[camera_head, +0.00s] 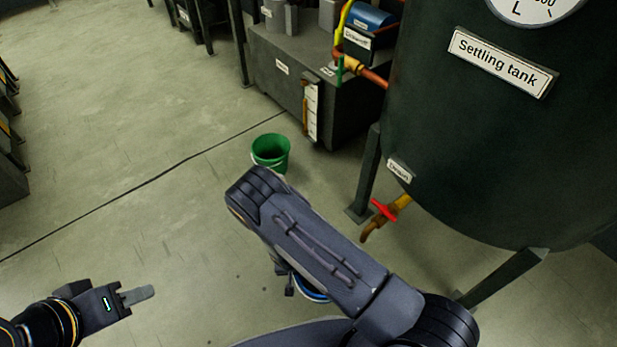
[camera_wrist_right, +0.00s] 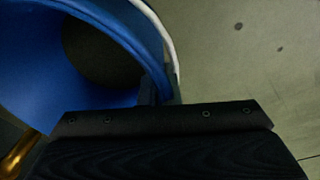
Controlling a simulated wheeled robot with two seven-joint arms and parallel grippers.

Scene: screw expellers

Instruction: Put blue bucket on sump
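The blue bucket (camera_head: 312,294) is mostly hidden under my right forearm in the head view; a bit of its blue side and rim shows. In the right wrist view the bucket (camera_wrist_right: 45,70) fills the left side, open mouth and pale rim facing the camera. My right gripper (camera_wrist_right: 155,95) meets its rim and appears shut on it; its fingertips are mostly hidden. My left gripper (camera_head: 138,294) is empty, low at the left over the floor, seen edge-on. No label reading "sump" is legible; a grey tank (camera_head: 275,75) with a sight gauge stands at the back.
A green bucket (camera_head: 270,152) stands on the floor in front of the grey tank. The large settling tank (camera_head: 470,130) stands on legs at the right, with a red-handled drain valve (camera_head: 384,210).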

